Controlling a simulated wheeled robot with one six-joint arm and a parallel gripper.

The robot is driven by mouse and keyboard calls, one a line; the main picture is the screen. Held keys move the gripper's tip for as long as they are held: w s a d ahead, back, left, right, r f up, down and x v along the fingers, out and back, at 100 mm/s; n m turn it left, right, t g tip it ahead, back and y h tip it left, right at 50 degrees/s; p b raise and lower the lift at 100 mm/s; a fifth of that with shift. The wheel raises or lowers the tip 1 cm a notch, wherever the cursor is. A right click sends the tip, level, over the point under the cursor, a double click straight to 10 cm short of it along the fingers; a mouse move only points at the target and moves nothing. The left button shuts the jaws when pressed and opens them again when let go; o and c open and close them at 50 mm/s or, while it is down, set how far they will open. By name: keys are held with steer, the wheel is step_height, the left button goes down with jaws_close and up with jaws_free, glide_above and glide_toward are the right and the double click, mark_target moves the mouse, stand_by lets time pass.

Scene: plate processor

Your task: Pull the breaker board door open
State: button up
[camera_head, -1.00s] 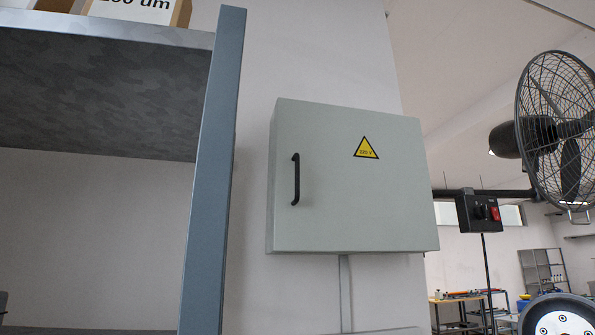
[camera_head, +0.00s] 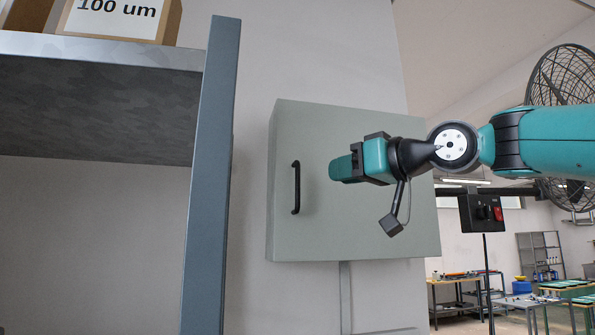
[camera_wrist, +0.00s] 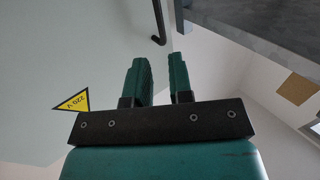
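The breaker board (camera_head: 330,235) is a grey-green wall box, and its door is shut. A black bar handle (camera_head: 296,188) stands upright on the left side of the door. In the wrist view the handle (camera_wrist: 158,22) is ahead of the fingers, at the top. My gripper (camera_head: 338,169) is in front of the door, to the right of the handle and apart from it. In the wrist view my gripper (camera_wrist: 160,82) shows two green fingers with a gap between them and nothing in it. The yellow warning triangle (camera_wrist: 73,102) shows at the left there; my arm hides it in the head view.
A blue-grey shelf post (camera_head: 212,180) stands left of the box, with a shelf (camera_head: 110,50) holding cartons. A caged fan (camera_head: 560,75) and a black switch box (camera_head: 482,213) are at the right. Open wall lies between post and box.

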mark_target(299, 180)
steer(key=p+x, duration=0.5)
steer(key=x, duration=0.6)
steer(key=shift+a+p, duration=0.1)
steer(key=shift+p, duration=0.2)
jaws_close()
